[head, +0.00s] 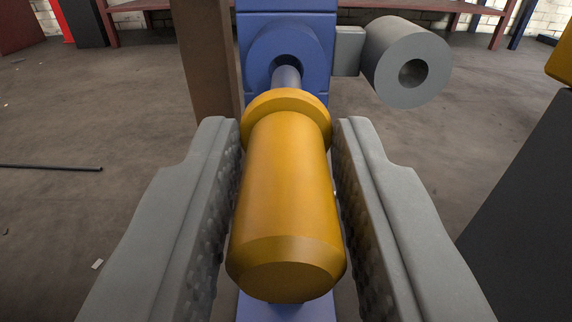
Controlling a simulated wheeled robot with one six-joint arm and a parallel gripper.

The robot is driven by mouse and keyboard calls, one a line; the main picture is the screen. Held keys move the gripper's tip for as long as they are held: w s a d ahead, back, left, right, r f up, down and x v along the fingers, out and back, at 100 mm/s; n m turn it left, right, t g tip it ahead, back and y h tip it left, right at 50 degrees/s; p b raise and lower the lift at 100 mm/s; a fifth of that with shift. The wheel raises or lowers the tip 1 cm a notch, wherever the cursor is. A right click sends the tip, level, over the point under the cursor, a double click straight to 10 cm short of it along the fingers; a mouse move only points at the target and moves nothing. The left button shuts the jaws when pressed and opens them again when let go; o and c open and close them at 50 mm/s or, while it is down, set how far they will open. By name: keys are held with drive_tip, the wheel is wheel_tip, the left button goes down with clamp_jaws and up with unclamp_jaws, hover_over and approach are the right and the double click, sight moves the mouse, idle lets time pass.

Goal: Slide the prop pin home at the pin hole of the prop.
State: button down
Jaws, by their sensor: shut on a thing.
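The prop pin has a thick orange handle (285,195) with a collar and a thin blue-grey shank (287,76). My gripper (287,150) is shut on the handle, one grey finger on each side. The shank points away from me to the pin hole (287,70), a dark round opening in a blue boss on the prop (286,22). The shank's far end appears to be at or inside the hole's mouth. A length of shank shows between the boss and the orange collar. How deep the tip is cannot be seen.
A grey hollow cylinder (408,62) sticks out from the prop's right side on a small block. A brown post (207,60) stands close on the left. A dark box (525,190) is at the right edge. Open floor lies on both sides.

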sight(286, 85)
drive_tip(key=shift+w, duration=0.15)
drive_tip(key=shift+w, duration=2.5)
drive_tip(key=shift+w, duration=0.25)
drive_tip(key=c, duration=1)
unclamp_jaws()
drive_tip(key=shift+c, duration=0.2)
drive_tip(key=shift+s, duration=0.1)
drive_tip(key=s, duration=1.7)
drive_tip(key=shift+s, duration=0.1)
